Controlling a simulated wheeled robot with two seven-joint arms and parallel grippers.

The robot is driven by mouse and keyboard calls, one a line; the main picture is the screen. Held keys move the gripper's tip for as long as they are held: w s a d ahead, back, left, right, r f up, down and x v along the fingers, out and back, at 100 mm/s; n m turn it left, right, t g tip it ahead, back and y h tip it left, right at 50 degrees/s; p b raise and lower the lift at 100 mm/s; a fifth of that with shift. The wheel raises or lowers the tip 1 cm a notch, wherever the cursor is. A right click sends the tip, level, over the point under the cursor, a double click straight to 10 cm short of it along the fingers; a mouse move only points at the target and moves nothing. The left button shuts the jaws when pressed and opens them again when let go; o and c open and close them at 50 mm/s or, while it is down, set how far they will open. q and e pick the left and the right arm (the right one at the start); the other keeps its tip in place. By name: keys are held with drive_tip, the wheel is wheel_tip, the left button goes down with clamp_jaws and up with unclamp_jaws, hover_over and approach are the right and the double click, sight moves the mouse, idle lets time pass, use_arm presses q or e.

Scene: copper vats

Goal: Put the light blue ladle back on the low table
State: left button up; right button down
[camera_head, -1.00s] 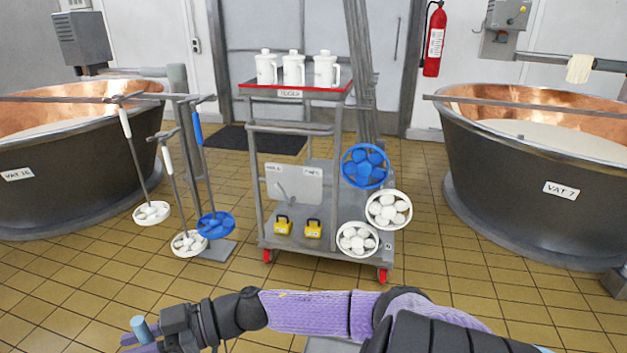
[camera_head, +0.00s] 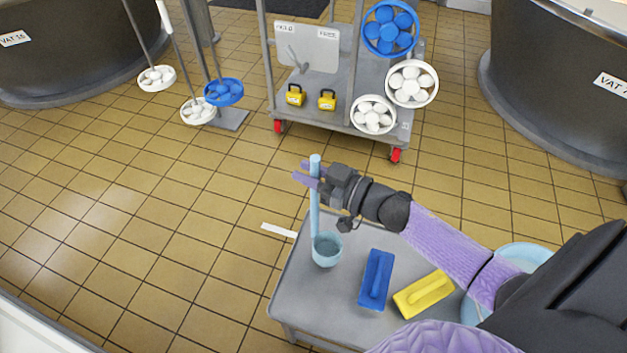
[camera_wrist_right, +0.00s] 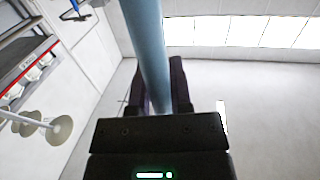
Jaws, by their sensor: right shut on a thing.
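The light blue ladle (camera_head: 326,249) stands upright, its cup low and its handle rising to my right gripper (camera_head: 311,173). My right gripper is shut on the upper part of the handle. In the right wrist view the handle (camera_wrist_right: 147,50) runs up between the two dark fingers. The cup is over the far left part of the grey low table (camera_head: 300,300); I cannot tell whether it touches the tabletop. My left gripper is not in view.
On the low table are a blue brush or float (camera_head: 376,279), a yellow one (camera_head: 423,293) and a light blue basin (camera_head: 524,254), partly hidden by my arm. A trolley (camera_head: 330,95) with red wheels stands beyond. The tiled floor to the left is clear.

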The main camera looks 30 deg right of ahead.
wheel_tip(320, 180, down, 4)
drive_tip(key=shift+f+b, duration=0.15)
drive_tip(key=shift+b, duration=0.8)
drive_tip(key=c, duration=0.5)
unclamp_jaws()
drive_tip(key=shift+c, duration=0.2)
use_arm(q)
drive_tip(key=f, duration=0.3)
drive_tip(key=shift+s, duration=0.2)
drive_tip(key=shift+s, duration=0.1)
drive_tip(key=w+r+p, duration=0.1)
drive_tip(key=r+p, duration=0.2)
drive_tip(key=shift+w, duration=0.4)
use_arm(e)
drive_tip(key=v, duration=1.2)
